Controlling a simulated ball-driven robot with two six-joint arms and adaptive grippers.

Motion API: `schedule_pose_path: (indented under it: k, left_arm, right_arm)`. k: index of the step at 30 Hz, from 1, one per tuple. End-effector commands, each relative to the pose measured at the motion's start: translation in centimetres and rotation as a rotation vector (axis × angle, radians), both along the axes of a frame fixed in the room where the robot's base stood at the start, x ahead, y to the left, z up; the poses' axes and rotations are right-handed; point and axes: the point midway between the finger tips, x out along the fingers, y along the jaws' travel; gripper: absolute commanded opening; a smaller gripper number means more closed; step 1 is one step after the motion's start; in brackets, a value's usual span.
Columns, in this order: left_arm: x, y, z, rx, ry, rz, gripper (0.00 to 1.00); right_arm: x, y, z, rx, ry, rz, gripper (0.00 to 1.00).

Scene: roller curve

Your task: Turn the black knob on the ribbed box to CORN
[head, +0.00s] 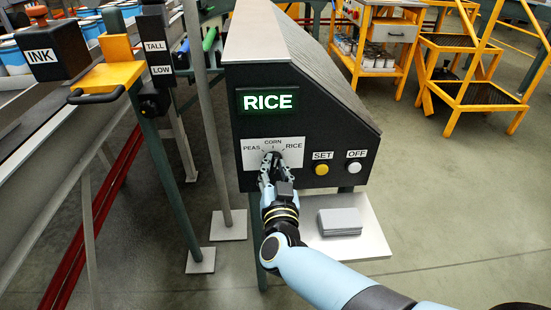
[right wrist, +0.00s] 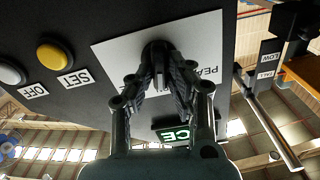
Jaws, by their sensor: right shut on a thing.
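The box (head: 305,120) with a sloped, ribbed top stands in the middle of the head view. Its lit display (head: 267,101) reads RICE in green. Below it is a white dial plate (head: 291,147) marked PEAS, CORN and RICE. My right gripper (head: 270,162) reaches up to the plate from below and is shut on the black knob (right wrist: 157,52), which shows between the fingertips in the right wrist view. In the head view the fingers mostly hide the knob, and I cannot tell which mark it points at. My left gripper is not in view.
A yellow SET button (head: 322,169) and a white OFF button (head: 355,168) sit right of the plate. A grey block (head: 340,221) lies on a white base below. A TALL/LOW post (head: 157,52) and an INK box (head: 50,50) stand left.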

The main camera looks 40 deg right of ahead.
Motion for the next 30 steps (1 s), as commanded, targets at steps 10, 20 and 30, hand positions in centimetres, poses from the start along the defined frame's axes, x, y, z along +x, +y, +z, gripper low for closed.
schedule_pose_path:
  k: [10,20,30]
  left_arm:
    - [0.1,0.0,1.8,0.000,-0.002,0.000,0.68]
    - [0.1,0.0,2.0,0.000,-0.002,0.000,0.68]
    - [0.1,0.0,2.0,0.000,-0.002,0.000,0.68]
  right_arm:
    - [0.0,0.1,0.1,-0.153,0.095,0.000,0.00]
    - [0.0,0.1,-0.1,-0.195,0.120,-0.001,0.00]
    - [0.0,0.1,-0.1,-0.194,0.120,-0.001,0.21]
